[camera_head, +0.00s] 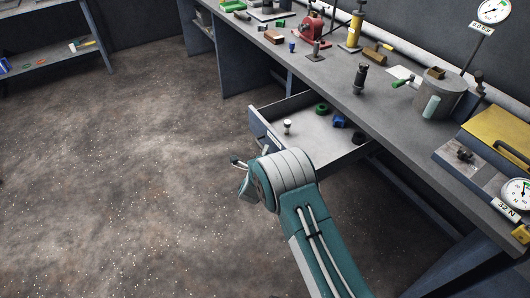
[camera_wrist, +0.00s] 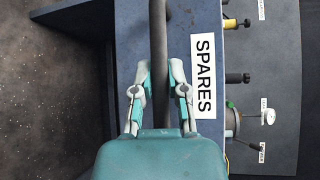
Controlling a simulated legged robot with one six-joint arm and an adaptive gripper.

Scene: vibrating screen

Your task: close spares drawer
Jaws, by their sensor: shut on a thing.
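The spares drawer (camera_head: 310,126) is pulled out from under the workbench in the head view. In the wrist view its blue-grey front (camera_wrist: 205,20) carries a white label (camera_wrist: 204,76) reading SPARES. A dark bar handle (camera_wrist: 159,30) runs along that front beside the label. My gripper (camera_wrist: 160,70) has one finger on each side of the handle and is shut on it. In the head view my gripper (camera_head: 240,164) is at the drawer front, mostly hidden by my wrist, and the handle is hardly visible.
Inside the drawer are a green ring (camera_head: 321,108), a blue part (camera_head: 338,121) and a small pale knob-like part (camera_head: 287,127). The workbench (camera_head: 335,75) above holds tools, a red device (camera_head: 312,25) and gauges. The floor (camera_head: 120,150) left of the drawer is clear.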

